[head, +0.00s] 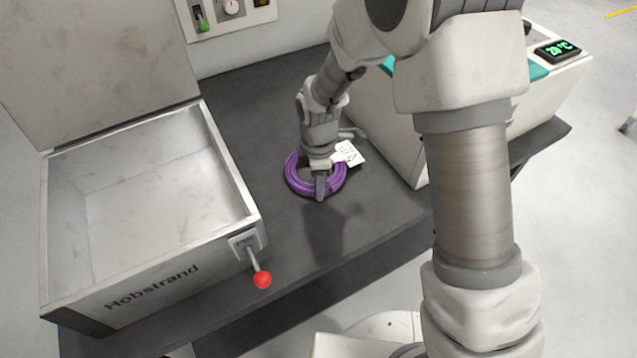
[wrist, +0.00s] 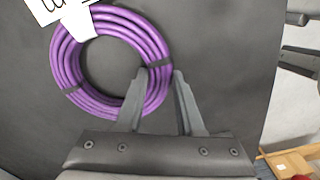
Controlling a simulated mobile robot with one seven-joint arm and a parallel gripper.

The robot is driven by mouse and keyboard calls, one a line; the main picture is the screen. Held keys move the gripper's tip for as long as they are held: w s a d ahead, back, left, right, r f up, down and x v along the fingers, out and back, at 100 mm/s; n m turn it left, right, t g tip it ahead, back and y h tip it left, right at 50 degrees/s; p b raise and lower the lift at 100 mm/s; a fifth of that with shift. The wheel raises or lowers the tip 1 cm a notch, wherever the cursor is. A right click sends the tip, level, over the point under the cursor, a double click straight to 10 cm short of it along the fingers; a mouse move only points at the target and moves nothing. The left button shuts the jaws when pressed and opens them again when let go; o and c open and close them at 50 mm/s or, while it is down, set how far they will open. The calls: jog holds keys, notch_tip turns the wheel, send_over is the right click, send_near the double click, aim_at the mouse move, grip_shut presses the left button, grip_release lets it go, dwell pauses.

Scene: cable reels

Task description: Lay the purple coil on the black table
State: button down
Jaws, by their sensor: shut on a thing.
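The purple coil (head: 297,180) is a flat ring of cable with dark ties and a white paper tag (head: 349,153). It is over the black table (head: 300,250), between an open metal box and a white machine. In the wrist view the coil (wrist: 70,70) shows almost whole, and its near right side passes between my fingertips. My gripper (head: 320,195) points down at the coil's front edge. In the wrist view my gripper (wrist: 158,78) is shut on the coil's ring. I cannot tell whether the coil touches the table top or hangs slightly above it.
The open metal box (head: 225,160) marked Hobstrand stands left, with a red-knobbed lever (head: 262,280) at its right front. A white machine (head: 400,140) with a green display (head: 557,49) stands right. Bare table lies in front of and behind the coil.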

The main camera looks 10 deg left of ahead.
jog(key=c, duration=0.5)
grip_release()
notch_tip(320, 180, up, 12)
jog(key=shift+d+r+p, duration=0.1)
jog(key=shift+r+p, duration=0.05)
jog(key=shift+p, duration=0.7)
jog(key=s+d+r+m+t, duration=0.1)
jog(key=s+d+r+m, duration=0.2)
jog(key=d+r+m, duration=0.3)
jog(key=s+d+r+m+t, duration=0.2)
jog(key=s+d+r+m, duration=0.15)
jog(key=d+r, duration=0.35)
jog(key=shift+s+d+r+m+t, duration=0.45)
jog(key=shift+s+d+r+m, duration=0.2)
jog(key=shift+s+d+m, duration=0.9)
jog(key=shift+s+d+r+m+t, duration=0.4)
jog(key=shift+s+d+r+m, duration=0.5)
jog(key=shift+s+m, duration=1.15)
jog(key=shift+s+d+r+m+t, duration=0.45)
jog(key=shift+s+d+m, duration=1)
jog(key=shift+m, duration=0.7)
